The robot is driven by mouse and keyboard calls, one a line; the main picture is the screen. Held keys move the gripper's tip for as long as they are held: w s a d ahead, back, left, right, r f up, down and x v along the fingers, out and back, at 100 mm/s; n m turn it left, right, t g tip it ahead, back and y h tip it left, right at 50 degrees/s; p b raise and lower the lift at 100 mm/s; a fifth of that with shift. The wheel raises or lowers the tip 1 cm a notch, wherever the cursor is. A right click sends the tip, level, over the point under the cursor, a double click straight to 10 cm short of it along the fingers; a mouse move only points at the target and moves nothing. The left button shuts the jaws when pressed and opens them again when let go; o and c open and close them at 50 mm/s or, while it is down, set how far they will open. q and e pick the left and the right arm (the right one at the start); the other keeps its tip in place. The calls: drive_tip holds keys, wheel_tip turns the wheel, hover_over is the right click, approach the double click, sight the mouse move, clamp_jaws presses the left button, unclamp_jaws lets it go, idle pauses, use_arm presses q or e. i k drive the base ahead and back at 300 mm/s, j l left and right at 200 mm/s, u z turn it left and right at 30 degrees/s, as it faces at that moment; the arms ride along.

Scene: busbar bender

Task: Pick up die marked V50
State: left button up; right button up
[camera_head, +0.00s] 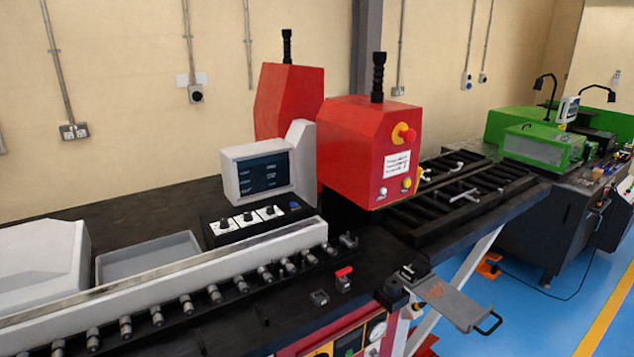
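No die with a readable V50 mark shows in the head view. A small dark grey block (319,297) sits on the black machine table (300,325), in front of the row of metal pins. Beside it to the right stands a small block with a red top (343,279). I cannot tell whether either one is a die, and no marking on them can be read. Neither of my grippers is in view.
Red machine housings (367,150) rise mid-frame, beside a grey screen (263,174). A roller row (186,303) lines the front left, with a grey tray (150,257) behind. A metal plate with a handle (455,300) juts out front right. Blue floor (550,318) is open at right.

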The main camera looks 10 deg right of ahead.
sight(420, 267)
drive_tip(key=l+z, duration=0.1)
drive_tip(key=z, duration=0.3)
drive_tip(key=l+z, duration=0.1)
drive_tip(key=z, duration=0.3)
drive_tip(key=l+z, duration=0.1)
drive_tip(key=z, duration=0.3)
